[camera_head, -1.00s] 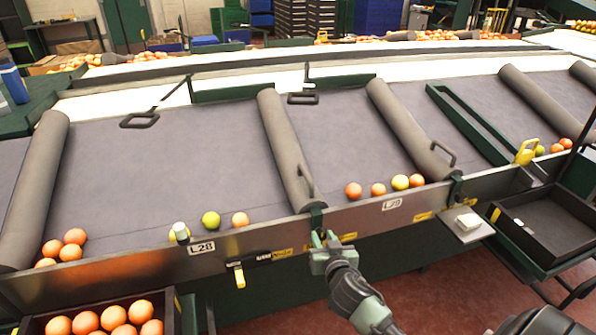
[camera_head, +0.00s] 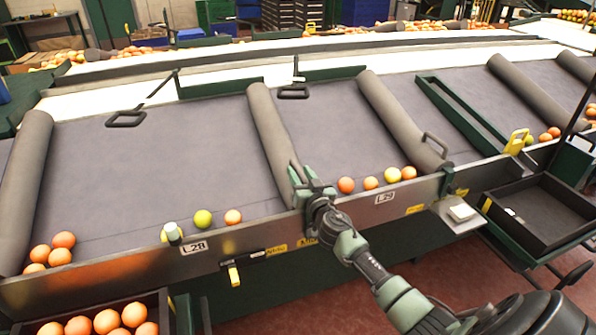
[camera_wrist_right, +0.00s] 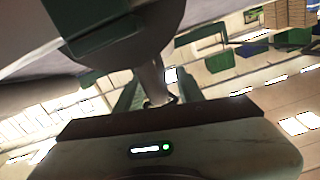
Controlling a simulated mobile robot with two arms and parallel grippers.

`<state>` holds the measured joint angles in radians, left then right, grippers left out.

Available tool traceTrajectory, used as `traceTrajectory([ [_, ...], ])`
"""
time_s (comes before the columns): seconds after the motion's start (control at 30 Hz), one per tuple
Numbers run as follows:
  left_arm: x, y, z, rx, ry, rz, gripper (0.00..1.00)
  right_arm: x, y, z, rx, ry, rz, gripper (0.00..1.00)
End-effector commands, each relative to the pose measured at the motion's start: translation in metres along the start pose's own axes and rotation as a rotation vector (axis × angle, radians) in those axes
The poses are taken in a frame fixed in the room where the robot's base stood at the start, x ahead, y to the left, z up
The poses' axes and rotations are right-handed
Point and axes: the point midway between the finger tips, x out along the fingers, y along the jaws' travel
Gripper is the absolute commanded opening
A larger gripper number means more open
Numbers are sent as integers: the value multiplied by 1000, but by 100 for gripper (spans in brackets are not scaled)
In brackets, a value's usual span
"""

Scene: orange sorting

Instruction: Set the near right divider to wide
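A grey roller-shaped divider (camera_head: 268,130) lies across the sloping grey sorting bed, between the L28 and L29 labels. Its near end, with the handle, is mostly hidden by my right gripper (camera_head: 313,186). In the right wrist view, a grey handle bar (camera_wrist_right: 152,80) stands between the green fingers of my right gripper (camera_wrist_right: 155,92); the fingers look apart, with gaps beside the bar. Another grey divider (camera_head: 395,110), with a dark loop handle (camera_head: 434,143) at its near end, lies farther right. My left gripper is not in view.
Oranges and a yellow-green fruit (camera_head: 203,218) rest along the front rail (camera_head: 130,262); more oranges (camera_head: 346,185) lie just right of my gripper. A black tray (camera_head: 545,205) stands at right, a filled crate (camera_head: 165,310) at lower left. Another divider (camera_head: 25,190) lies at left.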

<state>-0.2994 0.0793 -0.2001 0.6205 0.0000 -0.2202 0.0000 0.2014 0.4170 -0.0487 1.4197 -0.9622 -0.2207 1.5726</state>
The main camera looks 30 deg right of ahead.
Motion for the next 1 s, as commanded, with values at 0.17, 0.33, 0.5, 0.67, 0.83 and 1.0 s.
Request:
traceTrajectory([
  [0.17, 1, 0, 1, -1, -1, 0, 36, 15, 0, 1, 0, -1, 0, 38],
  [0.33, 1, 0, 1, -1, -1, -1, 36, 17, 0, 1, 0, -1, 0, 38],
  [0.5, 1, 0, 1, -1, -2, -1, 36, 17, 0, 1, 0, -1, 0, 29],
  [0.67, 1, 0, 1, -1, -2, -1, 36, 17, 0, 1, 0, -2, -1, 0],
  [0.83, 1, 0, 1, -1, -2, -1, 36, 17, -1, 1, 1, -2, -1, 0],
  [1.0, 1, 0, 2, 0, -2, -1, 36, 17, -1, 1, 1, -2, -1, 0],
])
